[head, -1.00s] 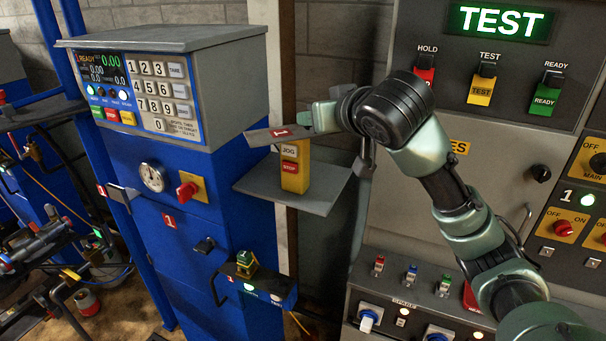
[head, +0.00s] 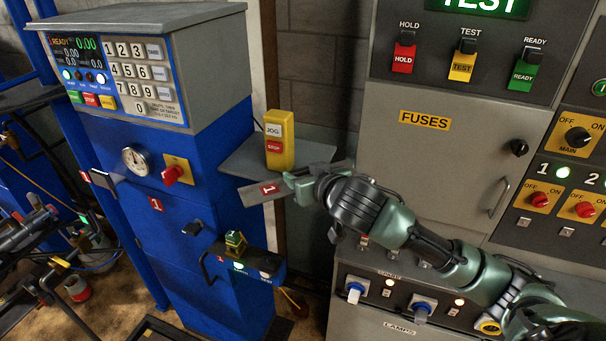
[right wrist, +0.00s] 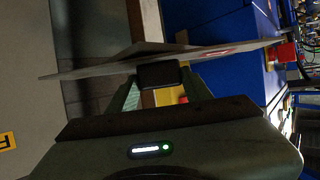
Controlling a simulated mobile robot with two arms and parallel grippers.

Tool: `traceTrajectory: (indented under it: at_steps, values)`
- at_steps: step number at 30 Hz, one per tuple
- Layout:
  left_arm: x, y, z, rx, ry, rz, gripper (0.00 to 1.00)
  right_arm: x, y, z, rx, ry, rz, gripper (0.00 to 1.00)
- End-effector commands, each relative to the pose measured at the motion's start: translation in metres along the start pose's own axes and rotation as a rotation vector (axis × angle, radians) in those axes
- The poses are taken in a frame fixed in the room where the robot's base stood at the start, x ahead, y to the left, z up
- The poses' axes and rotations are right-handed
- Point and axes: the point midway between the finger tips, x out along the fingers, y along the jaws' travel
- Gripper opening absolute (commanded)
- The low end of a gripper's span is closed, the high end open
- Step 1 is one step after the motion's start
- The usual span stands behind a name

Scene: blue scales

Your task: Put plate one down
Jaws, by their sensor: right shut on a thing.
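Plate one (head: 252,194) is a flat grey plate with a red label marked 1. My right gripper (head: 299,181) is shut on it and holds it up, in front of and below the grey side shelf (head: 310,146). In the right wrist view the plate (right wrist: 215,51) shows nearly edge-on, beyond the gripper (right wrist: 160,82). Part of the plate is hidden by the gripper. My left gripper is not in view.
A yellow JOG/STOP box (head: 280,140) stands on the shelf. The blue scale cabinet (head: 150,220) is to the left, with a red knob (head: 173,175) and a small ledge (head: 255,265) bearing a green-topped piece. A grey control panel (head: 440,160) is to the right.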

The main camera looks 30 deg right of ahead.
Motion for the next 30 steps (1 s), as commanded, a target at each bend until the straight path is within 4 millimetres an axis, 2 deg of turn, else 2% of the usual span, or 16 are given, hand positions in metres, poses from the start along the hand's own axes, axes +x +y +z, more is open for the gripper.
traceTrajectory:
  at_steps: [12,13,15,26,30]
  values:
    - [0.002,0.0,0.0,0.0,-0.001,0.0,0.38,0.003,0.0,0.006,0.0,0.002,0.0,0.0]
    - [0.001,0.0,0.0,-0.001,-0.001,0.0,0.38,0.002,0.0,0.005,0.0,0.0,0.0,0.58]
    - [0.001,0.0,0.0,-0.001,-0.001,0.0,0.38,0.002,0.0,0.005,0.0,0.0,0.0,0.71]
    - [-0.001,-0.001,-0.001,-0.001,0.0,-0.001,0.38,0.0,0.0,0.0,-0.001,0.002,0.001,0.71]
    - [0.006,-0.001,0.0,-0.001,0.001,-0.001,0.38,-0.015,0.0,0.004,-0.001,0.001,-0.001,0.71]
